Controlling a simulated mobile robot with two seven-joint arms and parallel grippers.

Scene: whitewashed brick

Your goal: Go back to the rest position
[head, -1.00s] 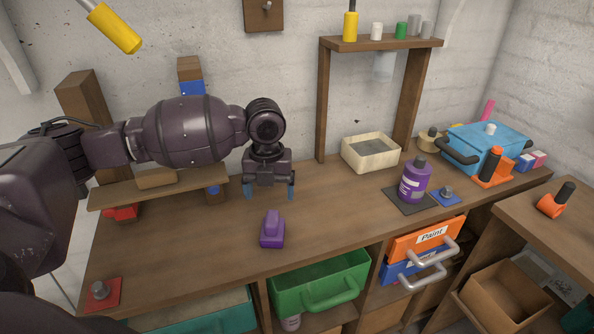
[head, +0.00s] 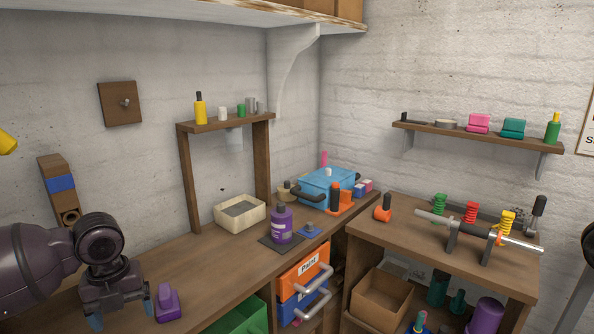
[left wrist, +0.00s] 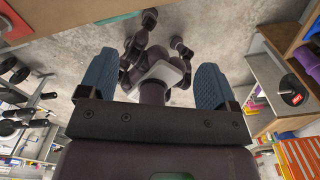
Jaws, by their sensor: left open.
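My left gripper (head: 120,318) hangs at the lower left of the head view, over the wooden workbench (head: 215,265). Its blue fingertips are apart with nothing between them. In the left wrist view the two blue fingers (left wrist: 156,85) are also spread and empty, with my own body and the concrete floor beyond. A purple block-shaped object (head: 167,303) stands on the bench just right of the gripper, apart from it. My right gripper does not show clearly in any view.
A cream tray (head: 240,224), a purple bottle (head: 281,225) and a blue toolbox (head: 326,188) stand on the bench. Orange and blue drawers (head: 303,275) with protruding handles and a green bin (head: 240,318) are below. A side table (head: 400,232) stands right.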

